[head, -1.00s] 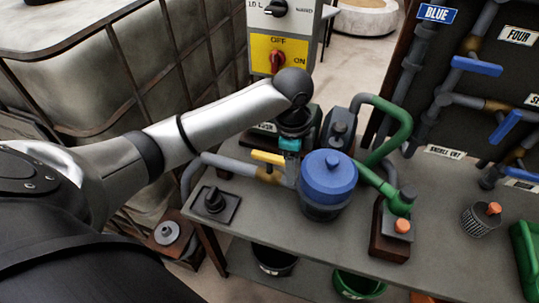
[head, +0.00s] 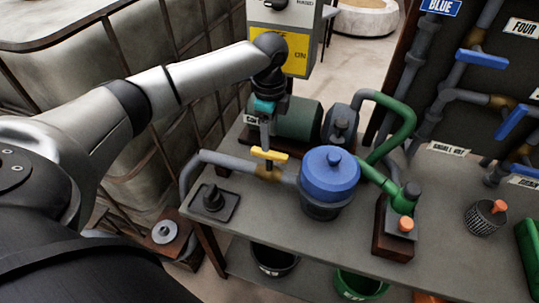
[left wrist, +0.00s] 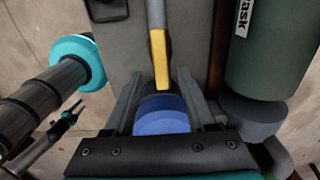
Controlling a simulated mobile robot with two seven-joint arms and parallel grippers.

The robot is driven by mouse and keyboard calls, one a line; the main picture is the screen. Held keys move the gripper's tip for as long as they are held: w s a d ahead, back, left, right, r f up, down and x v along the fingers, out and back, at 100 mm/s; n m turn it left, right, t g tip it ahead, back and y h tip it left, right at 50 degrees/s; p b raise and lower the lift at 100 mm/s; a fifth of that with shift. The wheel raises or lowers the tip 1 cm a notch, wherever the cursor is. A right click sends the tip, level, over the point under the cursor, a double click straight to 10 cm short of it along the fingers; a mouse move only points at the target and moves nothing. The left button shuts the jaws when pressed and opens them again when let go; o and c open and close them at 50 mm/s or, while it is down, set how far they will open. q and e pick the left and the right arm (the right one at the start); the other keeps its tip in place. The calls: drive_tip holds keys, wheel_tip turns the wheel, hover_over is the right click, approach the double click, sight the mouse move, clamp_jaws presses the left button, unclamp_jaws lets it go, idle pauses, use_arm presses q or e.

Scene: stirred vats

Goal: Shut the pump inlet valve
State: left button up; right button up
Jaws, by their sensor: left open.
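The pump inlet valve has a yellow lever (head: 269,154) on the grey pipe (head: 222,163) that leads to a blue-lidded pot (head: 329,176). The lever lies roughly in line with the pipe. My left gripper (head: 265,141) is open, pointing down just above the lever. In the left wrist view, the yellow lever (left wrist: 159,60) runs between the two spread fingers, with the blue lid (left wrist: 162,122) below it. I cannot tell whether the fingers reach down beside the lever or touch it. My right gripper is not recognisable in these views.
A black knob on a plate (head: 213,203) stands left on the bench. A green motor (head: 299,119) and a green hose (head: 402,125) are behind and right. A control box (head: 297,50) stands behind. The front middle bench top (head: 275,235) is clear.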

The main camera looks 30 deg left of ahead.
sight(270, 152)
use_arm(q)
wheel_tip(270, 152, down, 7)
drive_tip(key=shift+r+b, duration=0.15)
drive_tip(key=shift+b, duration=0.6)
clamp_jaws()
